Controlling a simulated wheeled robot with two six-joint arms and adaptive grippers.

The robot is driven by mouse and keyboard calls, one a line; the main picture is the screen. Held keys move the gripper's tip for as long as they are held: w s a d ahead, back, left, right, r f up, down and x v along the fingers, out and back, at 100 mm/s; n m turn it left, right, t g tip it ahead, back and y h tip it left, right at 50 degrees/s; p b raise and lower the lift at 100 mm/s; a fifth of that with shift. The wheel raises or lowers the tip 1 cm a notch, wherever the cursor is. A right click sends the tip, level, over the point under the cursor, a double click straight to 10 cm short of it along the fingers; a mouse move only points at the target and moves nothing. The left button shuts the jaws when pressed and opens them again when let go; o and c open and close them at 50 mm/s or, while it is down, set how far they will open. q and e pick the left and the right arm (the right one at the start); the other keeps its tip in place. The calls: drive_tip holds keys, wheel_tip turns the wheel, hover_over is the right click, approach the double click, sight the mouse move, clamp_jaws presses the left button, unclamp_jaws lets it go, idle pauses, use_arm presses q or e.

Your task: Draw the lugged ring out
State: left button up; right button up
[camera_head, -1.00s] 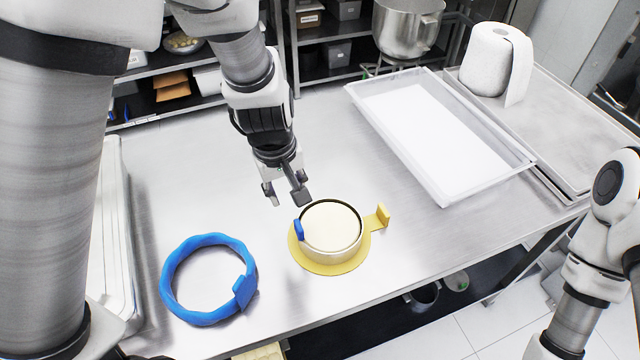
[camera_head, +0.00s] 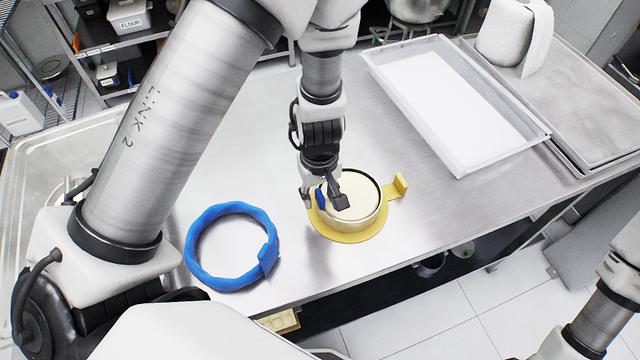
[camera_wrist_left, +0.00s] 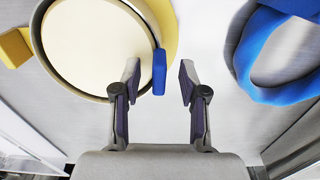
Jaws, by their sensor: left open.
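A round ring (camera_head: 368,212) with a dark inner rim stands around a cream disc (camera_head: 357,205) on a yellow round base (camera_head: 345,236). The base has an upright yellow tab (camera_head: 401,184) on its right. A small blue lug (camera_wrist_left: 159,71) stands out from the ring's side. My left gripper (camera_head: 323,200) is open at the lug, and partly hides it in the head view. In the left wrist view the lug lies between the open fingertips (camera_wrist_left: 160,82), closer to the left finger; contact cannot be told. My right gripper is out of view.
A loose blue ring (camera_head: 200,268) with a block on it lies on the table to the left. A white-lined tray (camera_head: 455,165) stands at the back right, with a paper roll (camera_head: 507,35) behind. The table's front edge runs close to the yellow base.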

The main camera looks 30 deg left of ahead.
use_arm(q)
drive_tip(key=shift+d+f, duration=0.1)
drive_tip(key=shift+d, duration=0.05)
clamp_jaws()
drive_tip(key=shift+r+p, duration=1.45)
drive_tip(key=shift+r, duration=0.05)
drive_tip(key=shift+r+p, duration=1.35)
drive_tip(key=shift+r, duration=0.1)
